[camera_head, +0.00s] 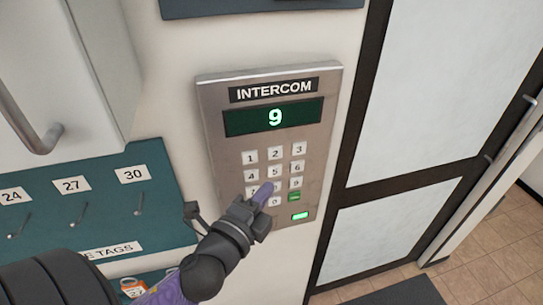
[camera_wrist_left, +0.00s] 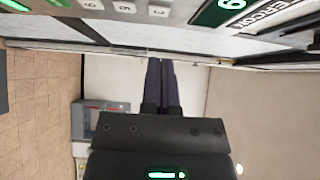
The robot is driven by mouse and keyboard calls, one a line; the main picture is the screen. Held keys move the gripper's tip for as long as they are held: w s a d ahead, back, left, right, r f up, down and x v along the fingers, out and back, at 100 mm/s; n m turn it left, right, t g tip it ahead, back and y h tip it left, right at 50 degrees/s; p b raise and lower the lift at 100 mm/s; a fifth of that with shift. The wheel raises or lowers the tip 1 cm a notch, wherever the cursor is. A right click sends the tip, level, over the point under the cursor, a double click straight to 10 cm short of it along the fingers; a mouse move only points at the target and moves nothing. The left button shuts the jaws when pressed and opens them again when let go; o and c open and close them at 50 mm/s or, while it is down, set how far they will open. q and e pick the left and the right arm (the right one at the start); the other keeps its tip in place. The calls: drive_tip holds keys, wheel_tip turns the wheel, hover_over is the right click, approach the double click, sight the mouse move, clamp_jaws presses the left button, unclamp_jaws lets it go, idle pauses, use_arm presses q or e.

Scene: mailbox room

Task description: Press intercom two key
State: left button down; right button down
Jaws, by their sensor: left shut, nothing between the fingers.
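The grey metal intercom panel (camera_head: 213,125) is on the wall, with a dark display (camera_head: 275,117) that reads a green 9. Its white number keys sit below; the 2 key (camera_head: 275,153) is in the top row, middle, and is uncovered. My left gripper (camera_head: 265,193) is shut and empty, with its purple fingertips at the lower middle keys, where they cover the 8 key area. I cannot tell whether they touch the panel. In the left wrist view, the shut fingers (camera_wrist_left: 160,75) point up toward the panel's face, with some keys and the display along the top.
A green key (camera_head: 294,196) and a lit green button (camera_head: 300,217) are at the panel's lower right. A white cabinet with a metal handle (camera_head: 30,130) is at left, above a teal key board (camera_head: 100,205) with hooks. A dark-framed door (camera_head: 440,90) stands at right.

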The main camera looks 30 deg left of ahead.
sight(274, 152)
use_arm(q)
drive_tip(key=w+a, duration=0.1)
drive_tip(key=w, duration=0.3)
drive_tip(key=w+a+p, duration=0.1)
drive_tip(key=w, duration=0.2)
drive_tip(key=shift+a, duration=0.35)
drive_tip(key=shift+w+a, duration=0.2)
drive_tip(key=shift+a, duration=0.15)
drive_tip(key=shift+w+a, duration=0.3)
drive_tip(key=shift+a, duration=0.1)
drive_tip(key=shift+a+r, duration=0.1)
drive_tip(key=shift+a, duration=0.05)
drive_tip(key=shift+r, duration=0.1)
